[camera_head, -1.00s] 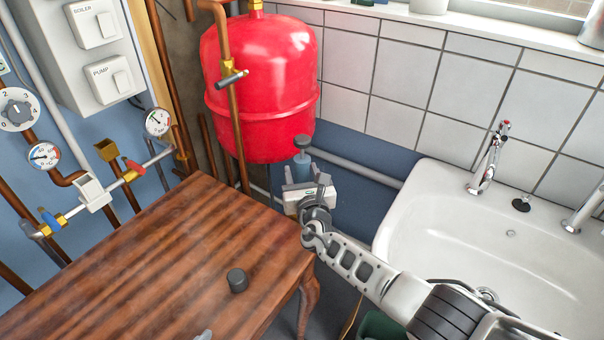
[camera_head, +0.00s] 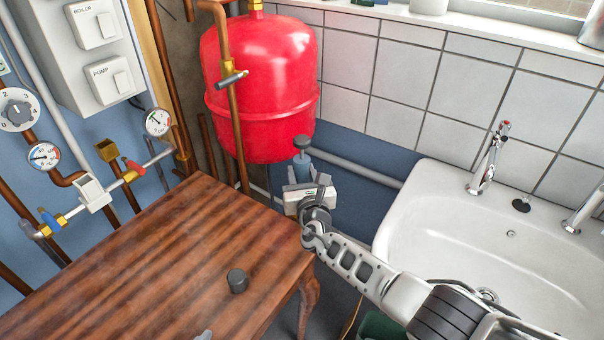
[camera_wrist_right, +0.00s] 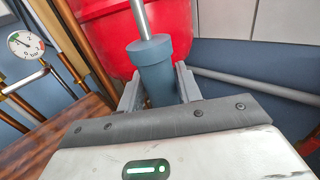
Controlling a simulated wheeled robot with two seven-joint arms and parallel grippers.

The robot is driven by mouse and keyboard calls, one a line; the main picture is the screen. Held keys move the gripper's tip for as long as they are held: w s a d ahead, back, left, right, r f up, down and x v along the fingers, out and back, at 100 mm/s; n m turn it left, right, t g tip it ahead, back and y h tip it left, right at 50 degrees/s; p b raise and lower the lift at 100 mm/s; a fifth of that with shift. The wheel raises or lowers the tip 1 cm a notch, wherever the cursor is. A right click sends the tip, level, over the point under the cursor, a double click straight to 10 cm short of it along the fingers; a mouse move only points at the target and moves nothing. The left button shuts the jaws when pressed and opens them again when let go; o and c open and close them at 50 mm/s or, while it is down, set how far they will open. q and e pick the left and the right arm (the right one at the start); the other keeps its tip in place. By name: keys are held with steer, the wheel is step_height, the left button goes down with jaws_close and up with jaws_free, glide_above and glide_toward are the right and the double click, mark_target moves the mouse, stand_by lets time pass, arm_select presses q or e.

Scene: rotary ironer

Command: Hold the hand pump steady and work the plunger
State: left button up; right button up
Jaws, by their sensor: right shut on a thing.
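The hand pump (camera_head: 303,158) is a blue-grey cylinder with a dark knob on top, upright beyond the far right corner of the wooden table. In the right wrist view its body (camera_wrist_right: 152,68) stands between my fingers, and a bare metal plunger rod (camera_wrist_right: 142,18) rises from its collar. The knob is outside that view. My right gripper (camera_head: 306,177) is shut on the pump body, below the collar; it also shows in the right wrist view (camera_wrist_right: 158,88). The pump's lower end is hidden behind my gripper. My left gripper does not show clearly in either view.
The brown table (camera_head: 150,260) carries a small dark cylinder (camera_head: 237,281). A red tank (camera_head: 260,85) with copper pipe stands close behind the pump. A white sink (camera_head: 410,215) is on the right. Gauges and valves line the left wall.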

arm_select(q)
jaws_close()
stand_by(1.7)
